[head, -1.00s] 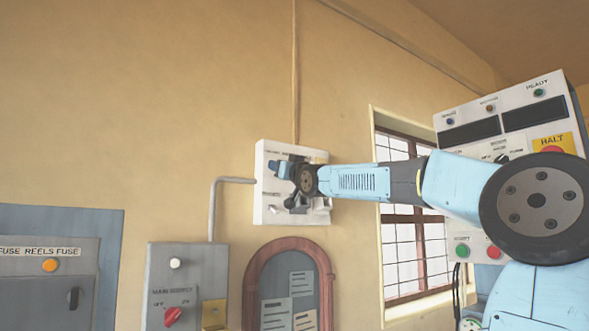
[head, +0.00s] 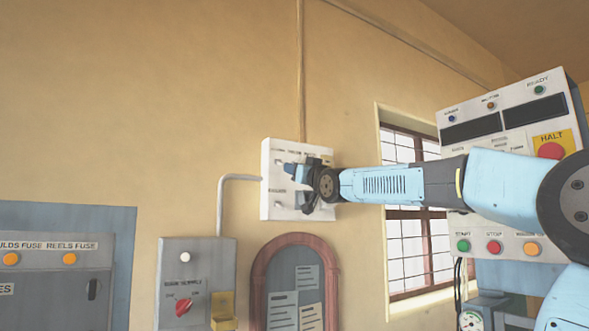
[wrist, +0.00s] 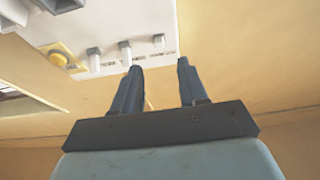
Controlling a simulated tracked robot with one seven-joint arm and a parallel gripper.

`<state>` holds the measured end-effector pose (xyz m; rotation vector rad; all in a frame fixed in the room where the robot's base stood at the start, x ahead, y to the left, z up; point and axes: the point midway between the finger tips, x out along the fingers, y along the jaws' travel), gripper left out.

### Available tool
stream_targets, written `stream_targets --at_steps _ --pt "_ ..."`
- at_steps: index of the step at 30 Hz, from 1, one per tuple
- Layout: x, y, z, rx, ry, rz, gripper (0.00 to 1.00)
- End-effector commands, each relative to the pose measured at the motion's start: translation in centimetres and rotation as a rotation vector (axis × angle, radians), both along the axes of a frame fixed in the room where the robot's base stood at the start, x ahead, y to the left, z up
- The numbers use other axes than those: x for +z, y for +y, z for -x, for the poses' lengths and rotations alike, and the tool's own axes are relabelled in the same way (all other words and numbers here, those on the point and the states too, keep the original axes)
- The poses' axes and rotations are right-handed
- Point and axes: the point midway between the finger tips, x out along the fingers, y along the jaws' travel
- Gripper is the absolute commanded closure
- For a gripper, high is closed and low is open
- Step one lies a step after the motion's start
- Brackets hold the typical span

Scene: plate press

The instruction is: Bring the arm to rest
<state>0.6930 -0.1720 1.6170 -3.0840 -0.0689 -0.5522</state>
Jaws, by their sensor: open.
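My arm (head: 395,185) reaches in from the right across the window and the control panel. My gripper (head: 285,185) is in front of a white wall box in the head view and hides part of it. In the wrist view my gripper (wrist: 158,75) has two dark fingers standing apart with nothing between them. Whether the fingertips touch the box cannot be told.
A control panel (head: 480,132) with lamps and a red HALT button (head: 550,151) stands at the right. A grey switch box (head: 170,270) with a red knob, a fuse cabinet (head: 50,290) and an arched notice board (head: 262,275) are below. The upper left wall is bare.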

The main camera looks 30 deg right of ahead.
Motion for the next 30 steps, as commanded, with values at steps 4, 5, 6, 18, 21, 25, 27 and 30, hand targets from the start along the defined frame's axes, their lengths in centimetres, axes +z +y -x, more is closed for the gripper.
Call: stream_targets --at_steps 4,5,6,18,21,25,27,30 --pt "-0.2 0.0 0.2 0.0 -0.001 0.0 0.57" --pt "-0.2 0.0 0.3 0.001 -0.001 0.001 0.57" --pt "-0.2 0.0 0.3 0.001 -0.001 0.0 0.57" --pt "-0.2 0.0 0.3 0.0 -0.001 0.0 0.57" --pt "-0.3 0.0 0.3 0.0 0.003 0.0 0.57" --pt "-1.5 0.2 0.8 0.001 0.043 -0.008 0.57" --pt "-2.9 0.5 1.3 0.002 0.09 -0.016 0.57" --pt "-5.6 1.4 2.5 0.008 0.18 -0.029 0.57"
